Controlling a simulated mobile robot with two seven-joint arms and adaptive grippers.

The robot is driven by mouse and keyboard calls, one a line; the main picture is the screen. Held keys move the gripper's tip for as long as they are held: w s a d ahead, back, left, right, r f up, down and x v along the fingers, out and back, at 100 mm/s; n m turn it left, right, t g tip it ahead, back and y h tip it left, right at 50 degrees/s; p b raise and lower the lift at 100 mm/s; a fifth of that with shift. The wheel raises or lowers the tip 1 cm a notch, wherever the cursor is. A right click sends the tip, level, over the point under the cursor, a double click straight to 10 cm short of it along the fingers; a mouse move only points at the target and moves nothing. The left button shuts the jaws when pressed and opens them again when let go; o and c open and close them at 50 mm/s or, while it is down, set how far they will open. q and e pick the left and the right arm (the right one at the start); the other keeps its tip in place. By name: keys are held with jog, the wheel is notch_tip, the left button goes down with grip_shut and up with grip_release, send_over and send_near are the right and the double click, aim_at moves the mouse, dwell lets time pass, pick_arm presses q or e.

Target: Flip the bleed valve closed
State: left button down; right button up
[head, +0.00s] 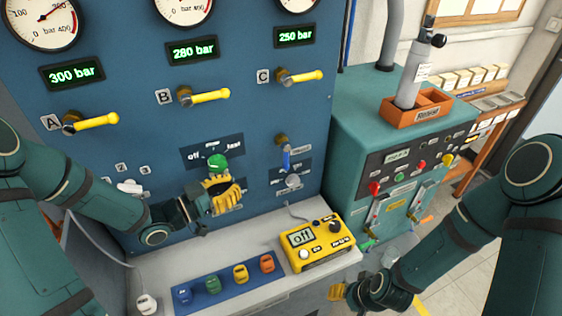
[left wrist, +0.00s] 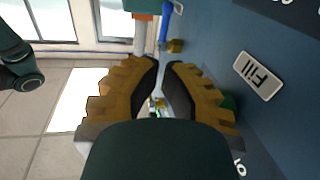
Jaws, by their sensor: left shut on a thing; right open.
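A blue lever (head: 286,159) hangs down from a brass fitting (head: 281,140) at the panel's lower right. The label beside it is too small to read, so I cannot confirm it is the bleed valve. The blue lever (left wrist: 164,28) also shows beyond my fingertips in the left wrist view. My left gripper (head: 228,195) is at the panel just below a green knob (head: 217,163), left of the lever and apart from it. Its yellow fingers (left wrist: 163,68) are nearly together; what they hold is unclear. My right gripper (head: 345,291) is open, right of the bench front.
Yellow valve handles A (head: 97,121), B (head: 210,95) and C (head: 304,77) stick out from the panel. A yellow meter box (head: 317,247) reading "off" stands on the bench (head: 225,258). A teal cabinet (head: 352,110) stands close to the lever's right.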

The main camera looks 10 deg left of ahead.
aim_at(287, 161)
pick_arm(q)
jog(key=x, duration=1.4)
